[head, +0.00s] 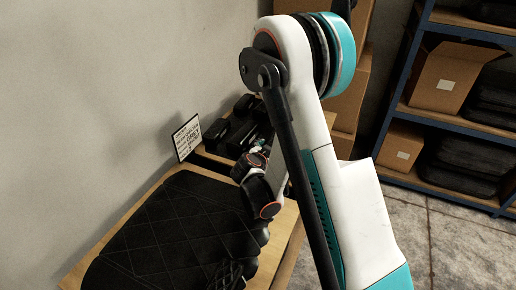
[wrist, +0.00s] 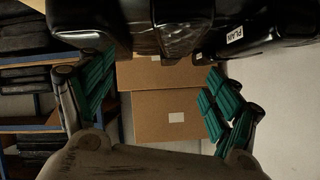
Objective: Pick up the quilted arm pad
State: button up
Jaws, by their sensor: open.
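Several dark, glossy padded pieces (wrist: 180,28) show close up along the top edge of the wrist view. One at the right carries a small white label that seems to read PLAIN. In the head view, small black pieces (head: 240,125) lie on the far part of the wooden table, partly behind my arm. I cannot tell which of them is the quilted arm pad. My gripper (wrist: 160,85) is open, its teal-lined fingers wide apart with nothing between them. In the head view it is small and partly hidden by my arm, close to the black pieces.
A large black diamond-stitched cushion (head: 175,235) covers the near part of the wooden table (head: 290,240). A white printed card (head: 186,138) stands by the wall. Cardboard boxes (wrist: 165,115) stand beyond, and a blue-framed shelf (head: 440,118) is at the right.

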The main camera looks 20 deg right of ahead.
jog(key=shift+w+a+n+t, duration=0.35)
jog(key=shift+w+a, duration=0.35)
jog(key=shift+a, duration=0.25)
jog(key=x, duration=0.8)
jog(key=shift+f+b, duration=0.15)
jog(key=shift+b, duration=0.15)
jog(key=shift+b+x, duration=1.3)
jog(key=shift+x, duration=1.45)
jog(key=shift+s, duration=0.1)
jog(key=shift+c, duration=0.2)
jog(key=c, duration=1.4)
